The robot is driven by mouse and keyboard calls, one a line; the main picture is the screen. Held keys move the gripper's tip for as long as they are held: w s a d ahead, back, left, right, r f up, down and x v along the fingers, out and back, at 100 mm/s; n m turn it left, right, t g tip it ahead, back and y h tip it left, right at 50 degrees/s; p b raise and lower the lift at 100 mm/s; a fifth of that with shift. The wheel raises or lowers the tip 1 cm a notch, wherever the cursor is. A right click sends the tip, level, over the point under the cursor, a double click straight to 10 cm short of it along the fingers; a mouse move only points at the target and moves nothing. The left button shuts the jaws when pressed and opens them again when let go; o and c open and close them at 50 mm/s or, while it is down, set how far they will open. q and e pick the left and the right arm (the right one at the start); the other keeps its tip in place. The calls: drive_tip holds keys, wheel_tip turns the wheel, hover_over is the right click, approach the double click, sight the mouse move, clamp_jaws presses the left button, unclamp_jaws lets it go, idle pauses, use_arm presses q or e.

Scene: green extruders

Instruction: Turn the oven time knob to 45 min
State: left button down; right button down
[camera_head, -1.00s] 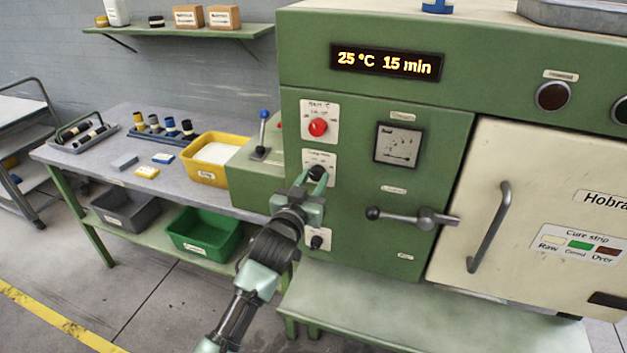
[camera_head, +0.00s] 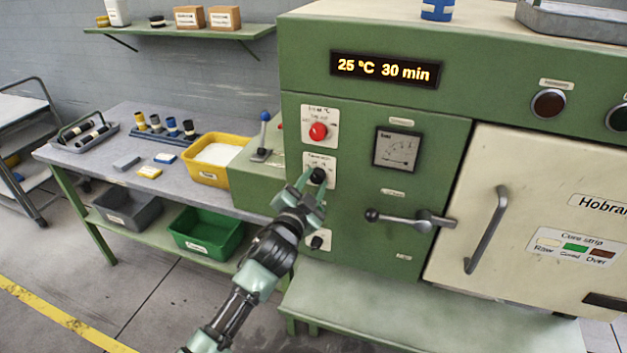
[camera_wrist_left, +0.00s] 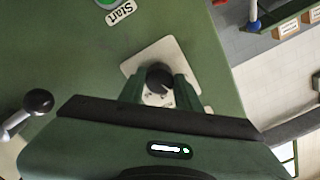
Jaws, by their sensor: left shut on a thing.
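The green oven (camera_head: 350,110) fills the right of the head view. Its display (camera_head: 385,69) reads 25 °C 30 min. The black time knob (camera_head: 318,175) sits on a white plate below the red knob (camera_head: 318,131). My left gripper (camera_head: 310,181) reaches up to the time knob and is shut on it. In the left wrist view the black knob (camera_wrist_left: 159,77) lies between the two green fingers of my left gripper (camera_wrist_left: 159,88). The knob's scale markings are too small or covered to read. My right gripper is out of view.
A lever with a black ball (camera_head: 372,215) juts out right of my left gripper. A blue-topped lever (camera_head: 264,117) and a yellow bin (camera_head: 207,173) stand to the left. The oven door handle (camera_head: 488,230) is at right.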

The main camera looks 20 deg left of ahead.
use_arm(q)
drive_tip(key=m, duration=0.3)
drive_tip(key=shift+m+p, duration=0.3)
drive_tip(key=shift+p, duration=0.1)
drive_tip(key=shift+m+p, duration=0.35)
drive_tip(key=shift+m, duration=1.65)
drive_tip(key=c, duration=1)
unclamp_jaws()
drive_tip(key=s+b, duration=0.1)
drive_tip(key=s, duration=0.6)
drive_tip(key=shift+s+a+b, duration=0.15)
drive_tip(key=shift+s+b, duration=0.15)
drive_tip(key=shift+s, duration=0.1)
